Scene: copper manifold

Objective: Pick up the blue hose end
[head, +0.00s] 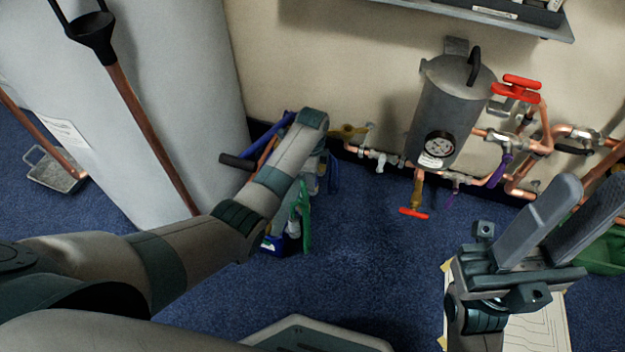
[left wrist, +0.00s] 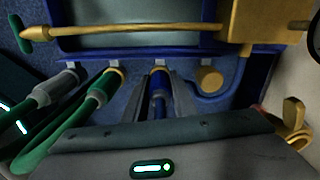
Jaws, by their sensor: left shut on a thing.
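Green hoses (left wrist: 98,92) with grey collars lie left of the blue one. A brass bar (left wrist: 140,31) crosses above. A grey tank with a gauge (head: 450,105) and copper pipes (head: 548,135) line the wall. A large pale cylinder (head: 165,100) stands left. Blue floor (head: 370,240) is clear between.

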